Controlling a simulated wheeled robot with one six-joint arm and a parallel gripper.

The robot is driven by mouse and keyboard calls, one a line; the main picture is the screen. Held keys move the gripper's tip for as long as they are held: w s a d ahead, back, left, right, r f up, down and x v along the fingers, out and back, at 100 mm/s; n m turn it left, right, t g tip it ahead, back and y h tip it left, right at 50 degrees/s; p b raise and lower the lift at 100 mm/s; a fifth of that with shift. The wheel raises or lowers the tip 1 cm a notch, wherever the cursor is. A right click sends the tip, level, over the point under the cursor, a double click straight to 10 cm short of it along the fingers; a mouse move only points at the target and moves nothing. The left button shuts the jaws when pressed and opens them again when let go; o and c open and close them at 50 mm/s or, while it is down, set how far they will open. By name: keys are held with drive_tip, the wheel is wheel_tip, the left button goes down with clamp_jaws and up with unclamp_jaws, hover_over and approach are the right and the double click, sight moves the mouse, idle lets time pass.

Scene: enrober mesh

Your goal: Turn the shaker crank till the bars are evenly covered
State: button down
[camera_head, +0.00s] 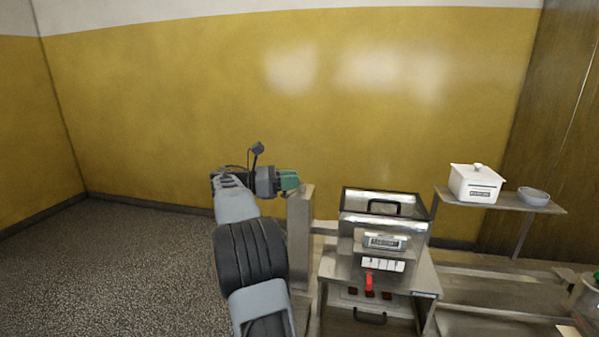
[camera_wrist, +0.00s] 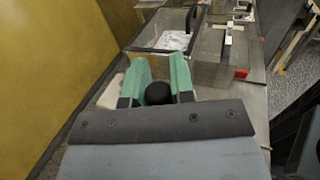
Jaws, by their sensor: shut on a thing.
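My gripper (camera_head: 289,180) is at the left end of the machine, above a grey upright housing (camera_head: 300,225). In the wrist view its green fingers (camera_wrist: 158,62) are closed on a round black knob (camera_wrist: 158,93), which looks like the crank's handle. The rest of the crank is hidden by the gripper. In the wrist view a clear-topped box (camera_wrist: 172,40) shows whitish material inside.
A red lever (camera_head: 368,282) sticks out from the machine's front. A white lidded box (camera_head: 475,183) and a grey bowl (camera_head: 533,196) stand on a side shelf (camera_head: 515,206) at right. The speckled floor (camera_head: 110,260) at left is clear. A yellow wall (camera_head: 230,100) runs behind.

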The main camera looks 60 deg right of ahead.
drive_tip(key=shift+w, duration=0.1)
idle(0.4)
drive_tip(key=c, duration=1)
unclamp_jaws()
drive_tip(key=shift+o, duration=0.2)
drive_tip(key=p+v, duration=0.7)
drive_tip(key=v, duration=0.4)
drive_tip(key=shift+w+a+p, duration=0.15)
drive_tip(key=shift+w+p, duration=0.2)
drive_tip(key=shift+w+a, duration=0.1)
